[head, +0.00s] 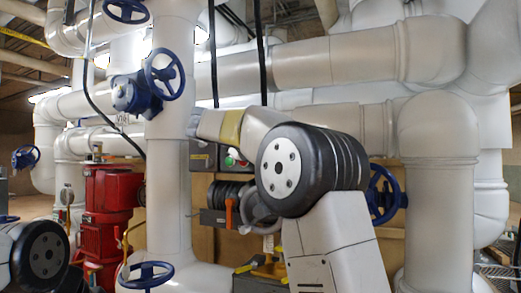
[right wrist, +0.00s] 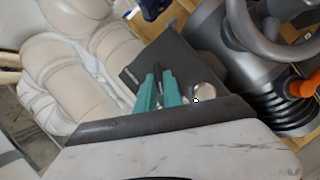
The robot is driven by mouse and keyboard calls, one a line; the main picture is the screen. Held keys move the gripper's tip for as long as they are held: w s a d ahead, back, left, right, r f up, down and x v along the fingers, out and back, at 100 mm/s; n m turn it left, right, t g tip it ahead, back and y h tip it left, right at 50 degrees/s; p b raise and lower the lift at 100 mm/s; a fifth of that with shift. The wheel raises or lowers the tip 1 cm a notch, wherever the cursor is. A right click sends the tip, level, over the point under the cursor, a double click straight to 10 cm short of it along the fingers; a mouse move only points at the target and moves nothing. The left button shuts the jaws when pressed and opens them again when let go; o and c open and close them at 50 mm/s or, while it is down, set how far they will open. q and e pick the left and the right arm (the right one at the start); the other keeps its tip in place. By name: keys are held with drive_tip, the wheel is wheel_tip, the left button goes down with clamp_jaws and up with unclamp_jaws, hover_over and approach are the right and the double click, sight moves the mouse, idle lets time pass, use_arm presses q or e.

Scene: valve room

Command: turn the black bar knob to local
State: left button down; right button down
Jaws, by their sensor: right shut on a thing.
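The black bar knob (right wrist: 158,76) shows in the right wrist view on the face of a dark grey control box (right wrist: 188,52). My right gripper (right wrist: 158,88) has its two teal fingers on either side of the bar, shut on it. The dial markings around the knob are too small to read. In the head view the control box (head: 202,160) is partly covered by my right arm, and the knob and right fingertips cannot be made out. My left gripper is not in view; only part of my left arm shows at lower left.
A round silver-rimmed part (right wrist: 205,93) sits beside the right finger. A grey handwheel (right wrist: 270,35) and an orange lever (right wrist: 303,87) are to the right. In the head view, white pipes, blue handwheels (head: 165,74) and a red pump (head: 106,210) crowd the area.

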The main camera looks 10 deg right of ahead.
drive_tip(key=c, duration=1.5)
unclamp_jaws()
drive_tip(key=shift+a, duration=0.1)
drive_tip(key=v, duration=0.7)
drive_tip(key=shift+s+a, duration=0.25)
